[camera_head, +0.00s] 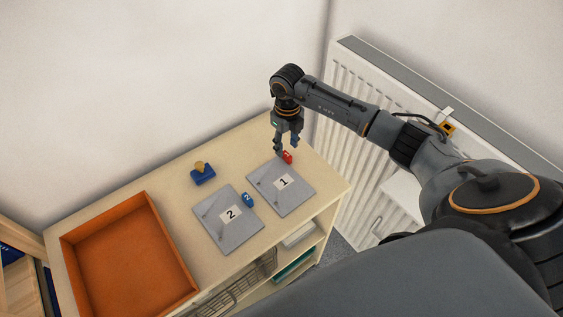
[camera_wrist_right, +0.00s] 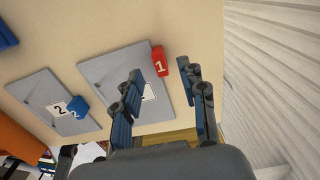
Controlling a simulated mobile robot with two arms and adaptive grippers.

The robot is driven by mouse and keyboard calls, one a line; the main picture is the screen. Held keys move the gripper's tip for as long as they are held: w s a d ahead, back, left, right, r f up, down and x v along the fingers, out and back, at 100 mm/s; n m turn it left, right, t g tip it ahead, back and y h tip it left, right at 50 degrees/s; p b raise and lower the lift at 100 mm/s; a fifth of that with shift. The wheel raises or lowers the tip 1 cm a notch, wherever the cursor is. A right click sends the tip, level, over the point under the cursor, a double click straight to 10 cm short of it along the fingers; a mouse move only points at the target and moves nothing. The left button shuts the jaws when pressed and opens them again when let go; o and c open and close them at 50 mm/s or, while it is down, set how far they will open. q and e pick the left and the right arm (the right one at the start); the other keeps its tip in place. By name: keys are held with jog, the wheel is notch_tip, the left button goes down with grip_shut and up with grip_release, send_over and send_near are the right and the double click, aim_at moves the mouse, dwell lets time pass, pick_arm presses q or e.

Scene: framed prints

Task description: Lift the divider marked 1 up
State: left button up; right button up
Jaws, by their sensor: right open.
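The divider marked 1 (camera_head: 284,196) is a grey panel with a white label, lying flat on the pale cabinet top. A small red block (camera_head: 287,157) with a 1 sits at its far edge. The red block (camera_wrist_right: 159,62) also shows in the wrist view, between and beyond the fingers. My right gripper (camera_head: 287,149) points down above the far end of the panel, close to the red block. It is open and empty, and in the wrist view its fingers (camera_wrist_right: 160,78) partly cover the panel (camera_wrist_right: 108,68) and its label. My left gripper is not in view.
A grey panel marked 2 (camera_head: 220,225) with a blue block (camera_head: 247,199) lies to the left. A blue block with a yellow top (camera_head: 203,174) and an orange tray (camera_head: 67,243) are farther left. A white radiator (camera_head: 350,120) stands to the right.

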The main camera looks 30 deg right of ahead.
aim_at(286, 153)
notch_tip(286, 153, down, 4)
jog(key=shift+w+f+b, duration=0.1)
jog(key=shift+b, duration=1)
grip_shut()
jog(key=shift+r, duration=0.3)
